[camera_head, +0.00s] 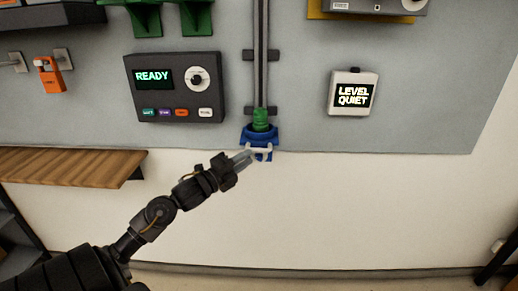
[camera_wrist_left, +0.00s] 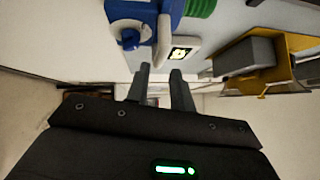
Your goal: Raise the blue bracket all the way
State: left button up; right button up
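The blue bracket (camera_head: 247,134) sits at the lower end of a vertical rail (camera_head: 261,50) on the grey wall panel. A green cylinder (camera_head: 260,119) stands upright in it. A white handle (camera_head: 267,151) shows at the bracket's lower front. My left gripper (camera_head: 248,156) is at the handle, reaching up from lower left. In the left wrist view the gripper's fingers (camera_wrist_left: 160,78) are apart, and the white handle (camera_wrist_left: 163,42) ends close to the fingertips; I cannot tell whether they touch. The blue bracket (camera_wrist_left: 129,38) shows above them. My right gripper is not in view.
A control box reading READY (camera_head: 176,87) is left of the rail, and a white display reading LEVEL QUIET (camera_head: 352,93) is right. A wooden shelf (camera_head: 70,165) juts out at left. Green brackets (camera_head: 170,17) are above. The rail above the bracket looks clear.

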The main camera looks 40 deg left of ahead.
aim_at(256, 152)
pick_arm(q)
jog(key=w, duration=0.1)
jog(key=w+p, duration=0.1)
jog(key=w, duration=0.1)
jog(key=w+r, duration=0.1)
jog(key=w, duration=0.1)
jog(key=shift+w+d, duration=0.15)
jog(key=shift+d, duration=0.2)
jog(key=shift+w+d+f, duration=0.1)
jog(key=shift+w, duration=0.35)
grip_shut()
